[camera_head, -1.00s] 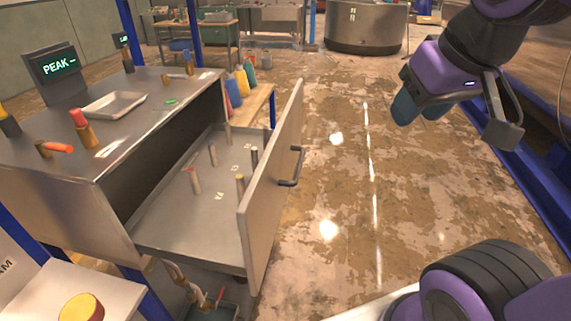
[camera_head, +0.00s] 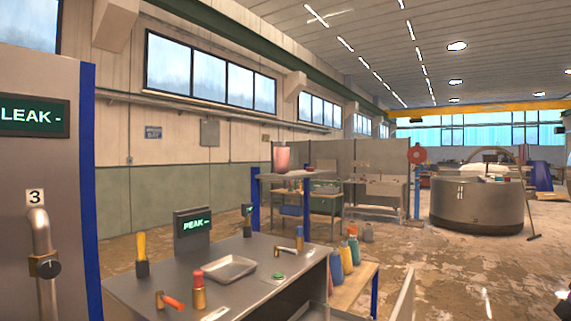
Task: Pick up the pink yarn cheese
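I cannot make out a pink yarn cheese for certain. A pink, rounded cylinder (camera_head: 282,158) stands on a raised shelf in the middle distance, too small to tell what it is. My gripper is not in view; only a dark sliver shows at the lower right edge, and I cannot tell what part it is.
A LEAK cabinet (camera_head: 38,170) stands left. Bottles (camera_head: 345,257) stand beyond the bench. Open floor lies right.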

